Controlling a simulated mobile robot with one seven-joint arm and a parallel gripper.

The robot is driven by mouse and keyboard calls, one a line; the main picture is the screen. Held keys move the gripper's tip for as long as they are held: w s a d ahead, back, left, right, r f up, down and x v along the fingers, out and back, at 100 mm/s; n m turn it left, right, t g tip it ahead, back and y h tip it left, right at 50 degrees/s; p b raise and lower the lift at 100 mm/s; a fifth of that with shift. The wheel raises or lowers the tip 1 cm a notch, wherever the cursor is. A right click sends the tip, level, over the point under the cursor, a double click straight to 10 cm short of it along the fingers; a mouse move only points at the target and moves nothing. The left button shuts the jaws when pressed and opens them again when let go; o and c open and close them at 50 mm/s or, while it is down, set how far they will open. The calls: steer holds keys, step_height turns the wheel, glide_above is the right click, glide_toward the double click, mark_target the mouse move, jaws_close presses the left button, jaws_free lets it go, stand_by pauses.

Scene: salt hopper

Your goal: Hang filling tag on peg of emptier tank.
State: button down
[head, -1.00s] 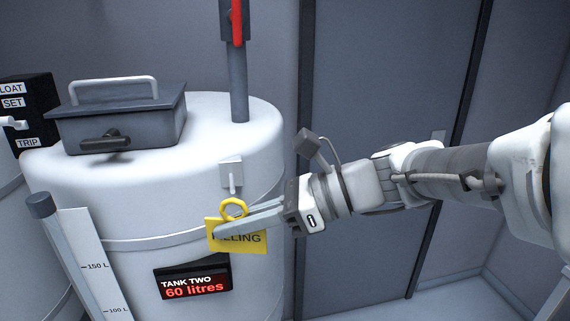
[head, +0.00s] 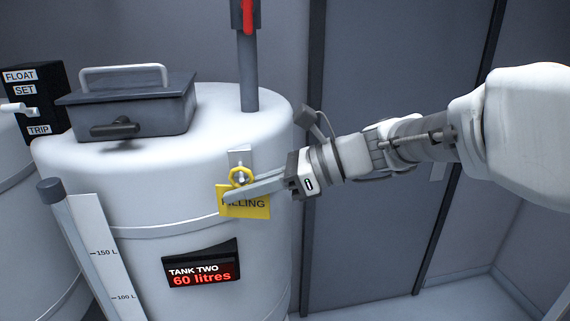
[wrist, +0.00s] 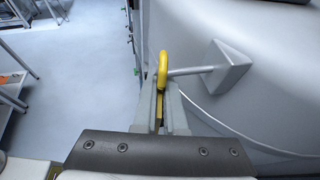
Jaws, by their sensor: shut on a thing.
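The yellow FILLING tag (head: 256,209) is upright in front of tank two (head: 130,190). My gripper (head: 233,198) is shut on the tag's plate, below its ring (head: 241,175). The peg's plate (head: 239,155) is on the tank's upper wall. In the head view the ring overlaps the peg's end. In the wrist view the peg (wrist: 190,71) reaches from its base (wrist: 222,68) to the yellow ring (wrist: 163,70), seen edge-on, and its tip appears to be at or within the ring. Tank two's display (head: 200,267) reads 60 litres.
A grey hatch box (head: 130,103) with a handle and a red-handled pipe (head: 248,75) stand on the tank's top. A level gauge (head: 95,250) runs down its left front. A black FLOAT/SET/TRIP panel (head: 35,100) and another tank are at the left.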

steer(key=shift+w+a, duration=0.2)
steer(key=shift+w, duration=0.6)
steer(key=shift+w+a+f+p, duration=0.1)
steer(key=shift+w+f+p, duration=0.1)
steer(key=shift+w+p, duration=0.25)
steer(key=c, duration=0.9)
jaws_free()
